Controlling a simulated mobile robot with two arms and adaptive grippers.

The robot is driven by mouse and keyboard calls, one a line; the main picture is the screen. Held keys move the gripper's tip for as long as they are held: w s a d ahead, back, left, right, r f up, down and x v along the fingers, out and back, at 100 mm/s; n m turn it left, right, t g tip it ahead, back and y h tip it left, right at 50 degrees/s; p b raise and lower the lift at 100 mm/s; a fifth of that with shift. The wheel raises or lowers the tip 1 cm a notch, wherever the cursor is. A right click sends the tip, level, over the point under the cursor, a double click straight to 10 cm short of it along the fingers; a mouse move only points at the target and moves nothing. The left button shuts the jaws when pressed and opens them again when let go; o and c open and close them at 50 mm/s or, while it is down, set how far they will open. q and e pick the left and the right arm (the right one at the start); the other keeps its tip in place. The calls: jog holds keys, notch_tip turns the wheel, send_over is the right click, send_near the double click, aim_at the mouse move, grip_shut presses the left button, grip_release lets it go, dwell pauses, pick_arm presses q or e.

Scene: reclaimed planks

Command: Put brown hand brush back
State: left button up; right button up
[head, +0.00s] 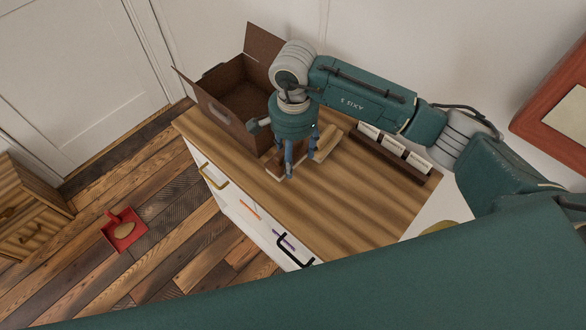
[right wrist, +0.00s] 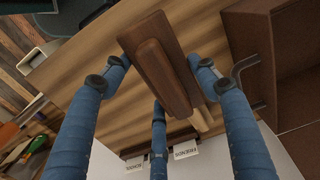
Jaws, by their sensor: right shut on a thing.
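The brown hand brush (right wrist: 158,65) is a dark brown wooden block with a raised long grip, seen in the right wrist view. My right gripper (right wrist: 160,85) has its blue fingers around it and is shut on it. In the head view, the right gripper (head: 295,165) points down over the wooden countertop (head: 330,205), and the brush is mostly hidden behind the fingers. I cannot tell whether the brush touches the countertop. My left gripper is not in view.
An open brown box (head: 235,95) stands at the back left of the countertop. A dark rack with white label cards (head: 393,147) lies along the wall. A light board (head: 328,143) lies beside the gripper. A red dustpan (head: 124,230) is on the plank floor. The countertop's front right is clear.

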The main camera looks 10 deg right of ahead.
aim_at(293, 181)
notch_tip(293, 181, down, 9)
jog(key=shift+a+f+p, duration=0.1)
jog(key=shift+f+p, duration=0.05)
jog(key=shift+p, duration=0.75)
jog(key=shift+f, duration=0.1)
jog(key=o, duration=1)
